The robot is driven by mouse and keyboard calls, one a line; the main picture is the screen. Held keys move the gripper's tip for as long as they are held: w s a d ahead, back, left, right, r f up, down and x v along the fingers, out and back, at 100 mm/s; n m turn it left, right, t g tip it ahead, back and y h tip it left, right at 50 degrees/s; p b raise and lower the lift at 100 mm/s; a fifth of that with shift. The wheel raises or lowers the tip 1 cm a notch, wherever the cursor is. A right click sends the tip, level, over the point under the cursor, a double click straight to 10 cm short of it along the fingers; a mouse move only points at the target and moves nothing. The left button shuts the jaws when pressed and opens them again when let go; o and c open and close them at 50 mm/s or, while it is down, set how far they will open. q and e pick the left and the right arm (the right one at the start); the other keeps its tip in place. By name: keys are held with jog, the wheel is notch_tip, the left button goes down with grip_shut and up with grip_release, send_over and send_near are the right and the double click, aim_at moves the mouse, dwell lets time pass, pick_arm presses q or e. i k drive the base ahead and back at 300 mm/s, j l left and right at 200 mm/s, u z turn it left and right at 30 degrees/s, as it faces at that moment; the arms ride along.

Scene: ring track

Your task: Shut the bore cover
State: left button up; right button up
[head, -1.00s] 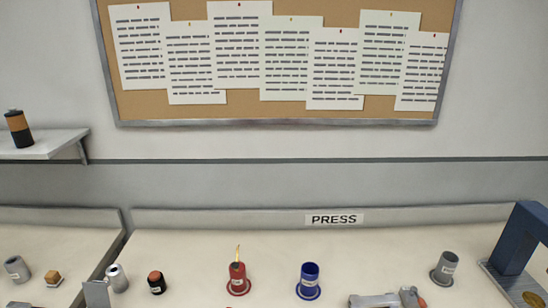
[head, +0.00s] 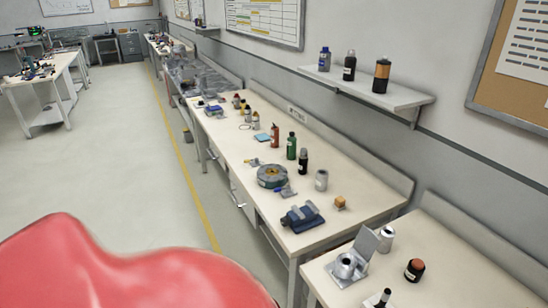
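A grey metal block with a round raised bore (head: 345,266) stands near the left front corner of the nearer bench, at the lower right of the head view. A flat grey plate (head: 364,245), which looks like the bore cover, stands tilted up at the back of this block. It is open, and the round bore is uncovered. Neither of my grippers shows in the head view, so I cannot tell their state.
A silver cylinder (head: 386,239) stands close behind the plate. A black jar with an orange-brown top (head: 414,270) is to the right. A gap separates this bench from the long bench (head: 350,204). Open floor (head: 120,170) lies to the left.

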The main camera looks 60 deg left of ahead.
aim_at(368, 241)
jog(key=u, duration=1.1)
jog(key=z, duration=0.8)
jog(key=i+j+z, duration=0.1)
jog(key=j+z, duration=0.25)
jog(key=z, duration=0.15)
jog(key=j+z, duration=0.3)
jog(key=z, duration=0.2)
jog(key=j+z, duration=0.35)
jog(key=z, duration=0.15)
jog(key=k+j+z, duration=0.15)
jog(key=j+z, duration=0.15)
jog(key=z, duration=0.2)
jog(key=k+j+z, duration=0.15)
jog(key=z, duration=0.3)
jog(key=k+j+z, duration=0.2)
jog(key=k+j, duration=0.3)
jog(key=k+j+z, duration=0.2)
jog(key=k+j, duration=0.35)
jog(key=k+j+z, duration=0.2)
jog(key=k+j, duration=0.2)
jog(key=k, duration=0.15)
jog(key=k+j+z, duration=0.2)
jog(key=k, duration=0.4)
jog(key=j, duration=0.4)
jog(key=k+j, duration=0.1)
jog(key=j, duration=0.3)
